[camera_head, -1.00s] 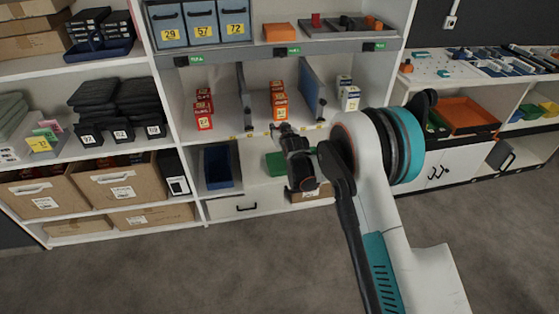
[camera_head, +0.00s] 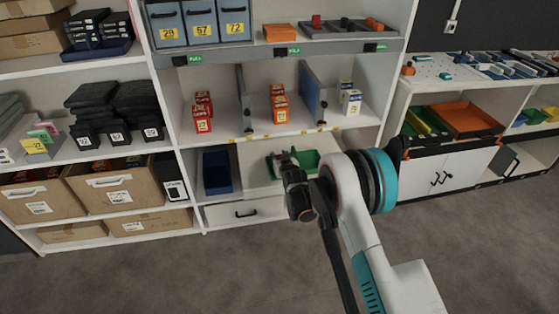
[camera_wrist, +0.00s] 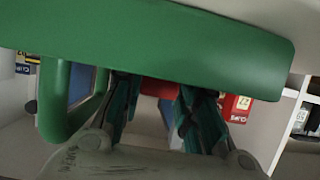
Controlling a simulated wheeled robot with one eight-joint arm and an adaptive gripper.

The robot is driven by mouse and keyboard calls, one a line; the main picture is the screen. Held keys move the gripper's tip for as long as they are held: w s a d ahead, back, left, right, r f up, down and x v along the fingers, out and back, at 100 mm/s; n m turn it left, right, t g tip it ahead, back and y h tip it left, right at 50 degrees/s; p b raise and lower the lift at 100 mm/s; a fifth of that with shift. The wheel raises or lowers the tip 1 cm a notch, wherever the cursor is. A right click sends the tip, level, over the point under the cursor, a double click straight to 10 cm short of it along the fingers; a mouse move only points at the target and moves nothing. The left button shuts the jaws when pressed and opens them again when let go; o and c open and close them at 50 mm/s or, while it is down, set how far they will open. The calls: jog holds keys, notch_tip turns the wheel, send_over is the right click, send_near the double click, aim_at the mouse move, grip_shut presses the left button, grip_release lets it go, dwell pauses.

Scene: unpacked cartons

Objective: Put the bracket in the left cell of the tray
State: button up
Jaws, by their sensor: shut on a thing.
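My gripper (camera_head: 286,161) is at the low shelf bay in the head view, in front of a green bin-like thing (camera_head: 309,158). In the wrist view its two dark green fingers (camera_wrist: 158,92) reach up to a broad green wall (camera_wrist: 160,38) of that thing, with a loop at its left. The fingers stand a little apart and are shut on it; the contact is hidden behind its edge. A grey tray (camera_head: 331,33) with red, dark and orange parts is on the upper shelf. I cannot tell which part is the bracket.
A blue bin (camera_head: 216,171) stands left of the green thing. Red cartons (camera_head: 203,112), orange cartons (camera_head: 279,103) and white cartons (camera_head: 349,97) stand on the shelf above, between dividers. A white drawer (camera_head: 240,212) is below. The floor (camera_head: 180,280) in front is clear.

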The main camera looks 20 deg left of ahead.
jog(key=o, duration=0.9)
jog(key=shift+c, duration=0.2)
jog(key=shift+r, duration=0.15)
jog(key=shift+s+d+r, duration=0.15)
jog(key=shift+s+d, duration=0.05)
jog(key=shift+s, duration=0.1)
jog(key=p+v, duration=0.3)
jog(key=v, duration=0.8)
jog(key=shift+p, duration=0.3)
jog(key=shift+s+d, duration=0.1)
